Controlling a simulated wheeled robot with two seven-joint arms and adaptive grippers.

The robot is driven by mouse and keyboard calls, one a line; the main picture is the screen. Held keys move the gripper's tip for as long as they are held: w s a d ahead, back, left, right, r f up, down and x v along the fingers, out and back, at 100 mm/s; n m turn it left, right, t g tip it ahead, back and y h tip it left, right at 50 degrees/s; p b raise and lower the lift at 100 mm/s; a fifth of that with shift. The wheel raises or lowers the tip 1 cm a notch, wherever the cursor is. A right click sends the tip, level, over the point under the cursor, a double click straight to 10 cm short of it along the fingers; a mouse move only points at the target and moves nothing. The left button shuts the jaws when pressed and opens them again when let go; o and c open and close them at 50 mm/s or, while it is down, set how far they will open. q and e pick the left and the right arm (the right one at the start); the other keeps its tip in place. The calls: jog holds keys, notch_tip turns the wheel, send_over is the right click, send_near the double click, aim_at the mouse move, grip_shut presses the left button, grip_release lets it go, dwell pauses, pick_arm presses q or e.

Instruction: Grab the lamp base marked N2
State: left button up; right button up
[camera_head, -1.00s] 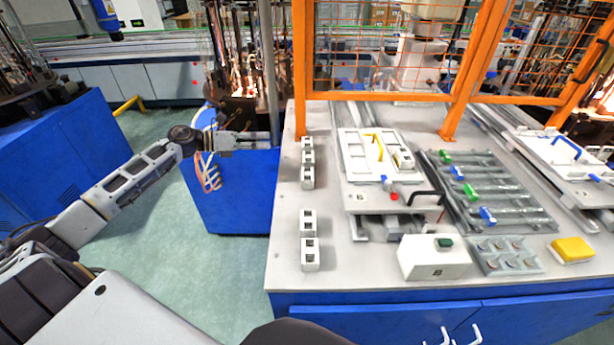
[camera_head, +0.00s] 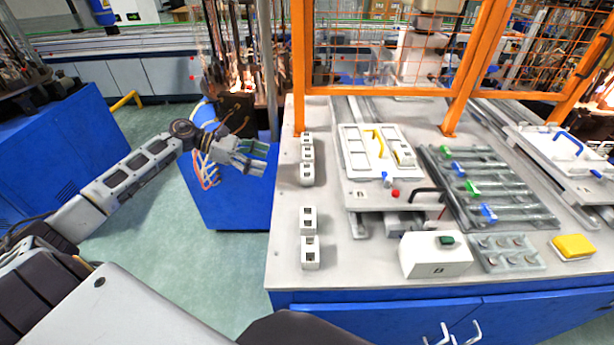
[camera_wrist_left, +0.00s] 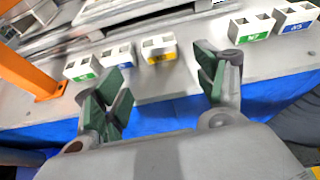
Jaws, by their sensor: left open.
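Several white lamp bases, each with two square openings, stand in a column along the left side of the table. The far group has three, the farthest one (camera_head: 307,139) and the nearest one (camera_head: 307,175) among them; two more (camera_head: 308,220) (camera_head: 310,252) stand nearer. In the left wrist view they carry green (camera_wrist_left: 82,68), blue (camera_wrist_left: 118,55) and yellow (camera_wrist_left: 158,48) labels, with green (camera_wrist_left: 250,27) and blue (camera_wrist_left: 297,17) on the separate pair. I cannot tell which is marked N2. My left gripper (camera_head: 262,158) is open and empty, left of the far group. Its green-padded fingers (camera_wrist_left: 162,75) are apart.
An orange mesh fence post (camera_head: 299,70) rises just behind the far bases. A white fixture plate (camera_head: 350,165) with a yellow handle lies to their right. A white button box (camera_head: 435,255) stands at the front. The table strip between the two groups is clear.

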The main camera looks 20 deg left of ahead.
dwell(0.6)
pick_arm(q)
jog(key=p, duration=0.2)
send_near(307, 175)
jog(key=shift+w+d+f, duration=0.2)
jog(key=shift+w+d, duration=0.25)
jog(key=shift+w+d+f, duration=0.25)
jog(key=shift+w+d, duration=0.2)
jog(key=shift+d, duration=0.05)
jog(key=shift+w+d+f, duration=0.1)
jog(key=shift+d+f, duration=0.05)
jog(key=shift+d, duration=0.1)
jog(key=shift+d, duration=0.1)
